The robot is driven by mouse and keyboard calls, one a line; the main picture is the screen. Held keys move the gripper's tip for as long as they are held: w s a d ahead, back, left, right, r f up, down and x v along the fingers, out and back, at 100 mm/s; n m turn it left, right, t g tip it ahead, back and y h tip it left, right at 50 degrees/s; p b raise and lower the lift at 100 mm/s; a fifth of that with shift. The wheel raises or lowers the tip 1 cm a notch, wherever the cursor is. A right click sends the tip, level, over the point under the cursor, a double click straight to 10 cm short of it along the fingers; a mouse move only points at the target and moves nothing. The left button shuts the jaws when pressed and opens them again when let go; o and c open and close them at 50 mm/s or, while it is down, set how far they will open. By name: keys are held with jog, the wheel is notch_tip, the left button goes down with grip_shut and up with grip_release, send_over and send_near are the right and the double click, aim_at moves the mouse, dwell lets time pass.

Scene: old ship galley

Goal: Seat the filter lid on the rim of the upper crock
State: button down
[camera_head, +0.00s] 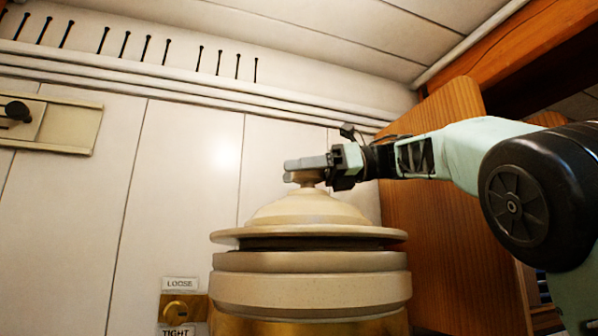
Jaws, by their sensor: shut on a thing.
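The filter lid (308,210) is a cream domed disc with a wide flange and a small knob on top. It is over the upper crock (310,290), a cream round vessel with a thick banded rim. A dark gap shows between the lid's flange and the crock's rim. The flange looks slightly tilted, a little lower at the right. Whether the lid's underside touches the rim is hidden. My gripper (308,164) comes in from the right and is shut on the lid's knob.
A brass plate with a knob (183,308) is at the lower left, between labels "LOOSE" and "TIGHT". A wooden panel (440,220) stands close on the right, behind my arm. A white panelled wall (180,180) is behind the crock. A latch (50,118) is at the left.

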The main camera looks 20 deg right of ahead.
jog(key=shift+f+b, duration=0.8)
jog(key=shift+b, duration=0.25)
dwell(0.6)
jog(key=c, duration=0.5)
grip_release()
jog(key=shift+f, duration=0.1)
notch_tip(320, 180, up, 9)
jog(key=p, duration=0.2)
jog(key=shift+p, duration=0.4)
jog(key=shift+r, duration=0.6)
